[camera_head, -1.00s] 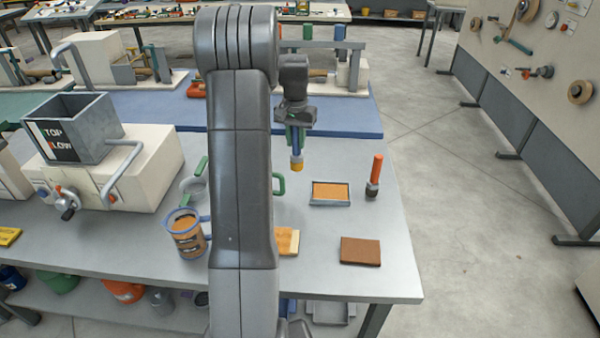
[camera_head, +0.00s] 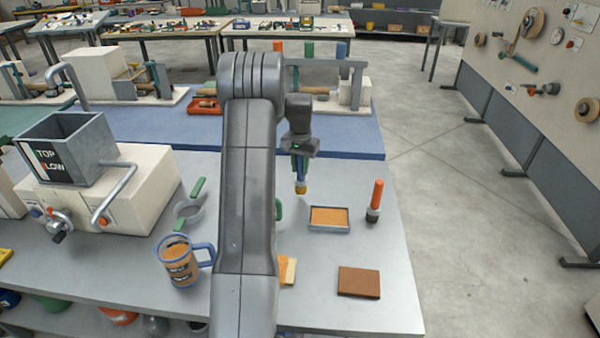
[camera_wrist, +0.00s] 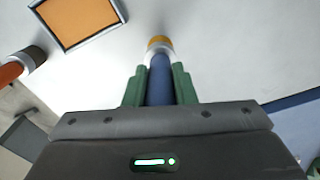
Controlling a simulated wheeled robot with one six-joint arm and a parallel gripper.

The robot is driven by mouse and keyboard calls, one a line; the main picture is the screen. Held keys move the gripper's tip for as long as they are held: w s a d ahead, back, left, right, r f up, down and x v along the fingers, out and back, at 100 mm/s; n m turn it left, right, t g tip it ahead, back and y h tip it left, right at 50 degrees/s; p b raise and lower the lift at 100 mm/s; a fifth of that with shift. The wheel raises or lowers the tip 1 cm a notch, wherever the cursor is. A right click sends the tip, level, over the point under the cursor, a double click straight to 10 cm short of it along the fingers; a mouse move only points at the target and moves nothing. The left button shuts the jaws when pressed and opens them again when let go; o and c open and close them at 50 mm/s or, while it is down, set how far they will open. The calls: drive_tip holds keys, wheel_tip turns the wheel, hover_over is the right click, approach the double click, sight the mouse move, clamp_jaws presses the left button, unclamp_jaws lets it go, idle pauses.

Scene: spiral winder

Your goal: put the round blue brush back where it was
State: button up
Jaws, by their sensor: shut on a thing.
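My gripper (camera_head: 300,165) is shut on the round blue brush. The brush's blue handle (camera_wrist: 160,80) stands between my green fingers in the wrist view. Its silver collar and yellow-orange tip (camera_wrist: 160,44) point away from my gripper. In the head view the brush (camera_head: 301,187) hangs tip down over the grey table, behind and left of the small orange-filled tray. I cannot tell whether the tip touches the table. The upper handle is hidden by my gripper.
The orange-filled tray (camera_head: 329,217) and an upright orange-handled brush (camera_head: 375,201) are to the right. A brown block (camera_head: 359,281) lies in front.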

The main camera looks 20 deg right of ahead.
sight(300, 180)
drive_tip(key=shift+f, duration=1.55)
drive_tip(key=o, duration=1)
wheel_tip(300, 180, up, 12)
drive_tip(key=shift+r+b, duration=0.15)
drive_tip(key=shift+b, duration=0.6)
